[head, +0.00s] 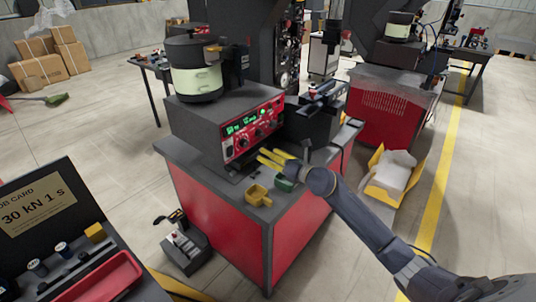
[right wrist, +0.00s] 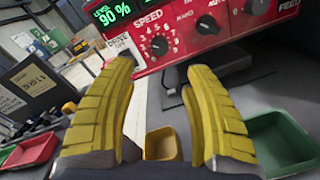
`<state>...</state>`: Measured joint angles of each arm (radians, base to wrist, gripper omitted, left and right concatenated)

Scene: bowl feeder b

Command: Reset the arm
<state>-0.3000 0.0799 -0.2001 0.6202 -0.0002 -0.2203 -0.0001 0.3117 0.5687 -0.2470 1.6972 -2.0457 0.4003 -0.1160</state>
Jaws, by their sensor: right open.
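My right gripper (head: 272,160) has yellow fingers and reaches in from the right over the red and grey bench (head: 225,220) in the head view. It is open, with nothing between its fingers. In the right wrist view the gripper (right wrist: 160,95) points at the red control panel (right wrist: 205,28) with its speed knob and green displays. The same panel (head: 253,130) is on the bowl feeder's grey base in the head view. A yellow bin (head: 258,197) and a green bin (head: 284,184) stand on the bench near the fingers. My left gripper is not visible.
A bowl feeder (head: 195,75) tops the grey base. At front left are a job card board (head: 35,205) and a red tray (head: 98,280). A yellow box with white bags (head: 393,172) stands on the floor at right. The bench's front corner is bare.

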